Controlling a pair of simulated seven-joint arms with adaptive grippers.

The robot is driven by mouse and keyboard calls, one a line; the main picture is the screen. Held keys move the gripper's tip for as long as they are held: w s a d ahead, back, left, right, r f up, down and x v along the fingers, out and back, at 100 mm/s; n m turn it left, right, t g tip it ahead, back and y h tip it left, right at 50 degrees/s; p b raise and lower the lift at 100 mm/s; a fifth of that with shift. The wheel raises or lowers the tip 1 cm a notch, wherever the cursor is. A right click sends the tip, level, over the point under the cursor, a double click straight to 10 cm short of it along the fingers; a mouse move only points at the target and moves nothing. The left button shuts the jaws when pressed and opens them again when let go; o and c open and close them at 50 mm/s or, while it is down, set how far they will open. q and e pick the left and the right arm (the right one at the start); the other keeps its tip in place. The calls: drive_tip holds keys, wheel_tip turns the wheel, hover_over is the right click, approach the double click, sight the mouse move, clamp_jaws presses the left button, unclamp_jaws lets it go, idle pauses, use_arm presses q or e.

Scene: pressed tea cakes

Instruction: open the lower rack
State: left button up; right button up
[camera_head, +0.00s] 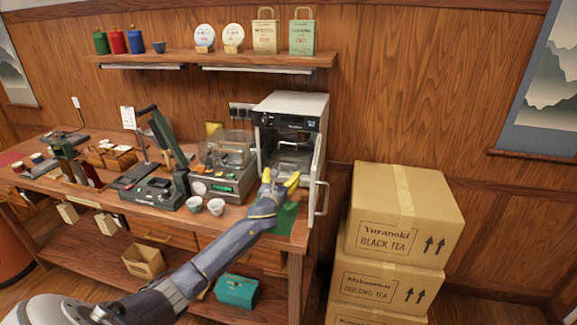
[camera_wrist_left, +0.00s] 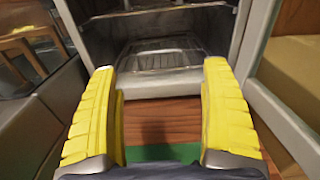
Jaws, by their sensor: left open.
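The white drying cabinet (camera_head: 290,103) stands at the right end of the counter. Its door (camera_head: 318,170) is swung open to the right, with a vertical handle. A wire rack (camera_wrist_left: 160,55) lies inside, low in the cavity, in the left wrist view. In the head view a rack (camera_head: 293,147) shows above my gripper; whether it is the lower one I cannot tell. My left gripper (camera_head: 280,180) is at the cabinet's front opening, its yellow fingers pointing in. The fingers (camera_wrist_left: 160,110) are spread with nothing between them, short of the rack. My right gripper is not seen.
A green mat (camera_head: 287,217) lies on the counter below my gripper. Stacked cartons (camera_head: 400,215) stand right of the open door.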

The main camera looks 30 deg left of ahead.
use_arm(q)
drive_tip(key=shift+x, duration=4.4)
drive_tip(key=shift+c, duration=0.3)
drive_tip(key=c, duration=1.4)
clamp_jaws()
